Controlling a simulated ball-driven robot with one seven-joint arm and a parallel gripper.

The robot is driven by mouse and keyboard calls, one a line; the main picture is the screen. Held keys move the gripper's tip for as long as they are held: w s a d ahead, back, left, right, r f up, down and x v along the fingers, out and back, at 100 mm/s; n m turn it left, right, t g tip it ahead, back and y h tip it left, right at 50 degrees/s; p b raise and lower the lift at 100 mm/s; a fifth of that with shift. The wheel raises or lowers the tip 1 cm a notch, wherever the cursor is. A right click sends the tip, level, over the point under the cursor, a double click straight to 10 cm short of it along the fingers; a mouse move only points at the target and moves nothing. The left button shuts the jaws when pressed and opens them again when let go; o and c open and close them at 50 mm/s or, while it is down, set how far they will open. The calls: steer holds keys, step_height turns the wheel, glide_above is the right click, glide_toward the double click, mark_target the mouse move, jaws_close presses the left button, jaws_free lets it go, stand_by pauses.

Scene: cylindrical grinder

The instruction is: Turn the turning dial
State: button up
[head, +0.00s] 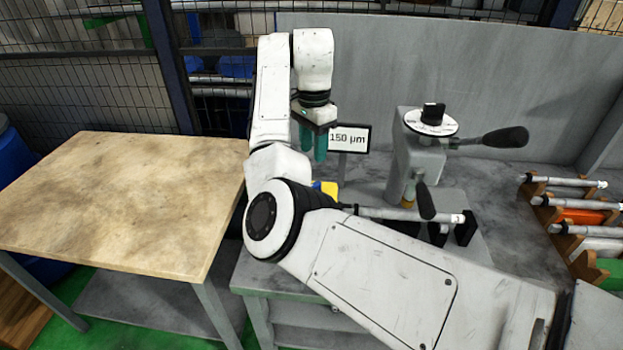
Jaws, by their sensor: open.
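The turning dial (432,114) is a black knob on a white marked disc (420,125), on top of the grey grinder head (405,160) at centre right. My gripper (314,156) has teal fingers, points down and stands to the left of the dial, apart from it. Its jaws are open, and I see nothing between them. The small marks on the disc are too fine to read.
A sign (349,139) reading "150 µm" stands between my gripper and the grinder head. A black-handled lever (495,138) sticks out right of the dial. A rack (575,230) with several shafts is at far right. A wooden table (120,195) at left is bare.

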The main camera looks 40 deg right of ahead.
step_height(320, 180, down, 10)
steer(key=shift+f+p, duration=0.25)
steer(key=shift+p, duration=0.3)
steer(key=shift+c, duration=0.2)
jaws_close()
